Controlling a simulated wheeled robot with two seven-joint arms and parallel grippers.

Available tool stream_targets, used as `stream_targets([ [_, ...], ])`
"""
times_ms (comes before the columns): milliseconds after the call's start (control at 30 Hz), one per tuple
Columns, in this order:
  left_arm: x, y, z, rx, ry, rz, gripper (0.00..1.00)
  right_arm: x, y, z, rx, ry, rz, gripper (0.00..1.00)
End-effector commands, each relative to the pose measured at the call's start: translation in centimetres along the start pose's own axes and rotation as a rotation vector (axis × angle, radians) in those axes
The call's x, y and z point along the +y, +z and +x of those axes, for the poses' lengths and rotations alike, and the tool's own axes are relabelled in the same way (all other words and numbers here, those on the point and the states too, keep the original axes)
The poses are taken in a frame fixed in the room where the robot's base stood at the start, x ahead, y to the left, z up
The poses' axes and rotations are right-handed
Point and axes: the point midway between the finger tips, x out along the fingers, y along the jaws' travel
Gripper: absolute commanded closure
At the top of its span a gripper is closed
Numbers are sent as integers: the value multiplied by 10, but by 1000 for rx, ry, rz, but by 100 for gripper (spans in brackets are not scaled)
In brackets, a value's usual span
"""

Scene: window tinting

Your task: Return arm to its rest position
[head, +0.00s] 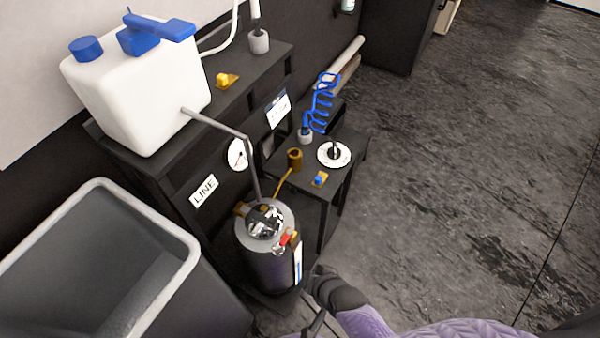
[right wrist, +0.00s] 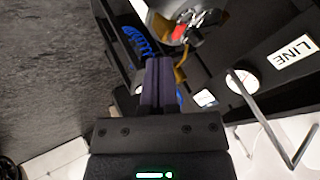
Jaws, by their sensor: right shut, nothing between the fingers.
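My right arm (head: 400,325) is purple and comes in from the bottom right of the head view. Its dark gripper (head: 318,282) is just right of the steel pressure tank (head: 268,262), low beside the stand; whether it touches anything cannot be told. In the right wrist view my right gripper (right wrist: 160,68) has its two fingers together with nothing between them. Beyond them the tank top with a red valve part (right wrist: 180,33) shows. My left gripper is in neither view.
A black stand (head: 330,200) carries a blue coiled hose (head: 322,105) and a round white gauge (head: 334,154). A white jug (head: 140,90) with blue caps sits on the bench. A grey bin (head: 190,250) stands at left. The floor (head: 480,150) at right is clear.

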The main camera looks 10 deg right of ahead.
Motion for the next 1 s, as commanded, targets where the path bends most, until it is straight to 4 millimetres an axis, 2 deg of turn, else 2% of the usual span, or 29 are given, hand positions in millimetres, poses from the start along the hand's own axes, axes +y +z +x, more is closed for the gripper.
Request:
stream_targets([
  [67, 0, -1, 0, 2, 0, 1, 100, -1, -2, -3, -4, 1, -13, 100],
  [167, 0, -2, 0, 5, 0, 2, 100, -4, -10, -20, -41, 18, -97, 100],
  [500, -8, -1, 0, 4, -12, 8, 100, -4, -36, -122, -196, 142, -431, 100],
  [867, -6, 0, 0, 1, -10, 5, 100, 0, -45, -212, -296, 247, -604, 100],
  [900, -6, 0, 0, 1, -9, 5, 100, 2, -43, -214, -307, 255, -614, 100],
  [1000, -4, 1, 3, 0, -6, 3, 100, 12, -34, -188, -324, 257, -611, 100],
])
